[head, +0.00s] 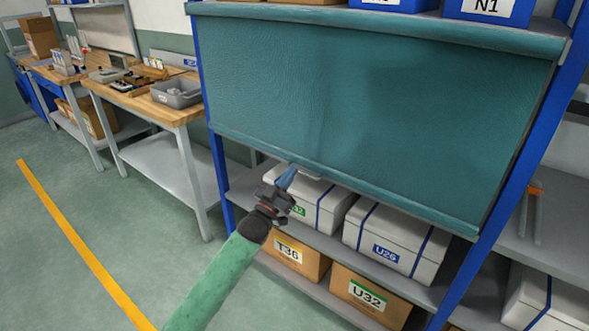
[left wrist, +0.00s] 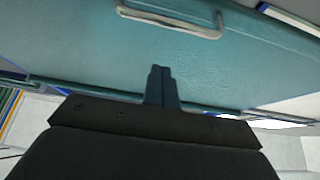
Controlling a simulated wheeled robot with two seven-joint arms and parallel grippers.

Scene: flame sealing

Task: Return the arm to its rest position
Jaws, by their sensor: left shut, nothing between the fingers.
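My left gripper (head: 286,178) is in front of the blue-framed shelf, near the bottom edge of a teal curtain (head: 380,90) hanging across it. In the left wrist view the left gripper (left wrist: 161,72) is shut with its fingertips together and nothing between them. A metal handle (left wrist: 170,22) on the teal sheet lies ahead of the fingertips, apart from them. In the head view most of that handle is hidden or too small to make out. My left arm, in a green sleeve, comes up from the bottom. My right gripper is not in view.
White boxes (head: 397,240) and cardboard boxes (head: 368,296) sit on the lower shelves below the curtain. Blue bins (head: 490,10) stand on top. Workbenches with a grey tray (head: 176,94) are at the left. The floor with a yellow line (head: 80,243) is clear.

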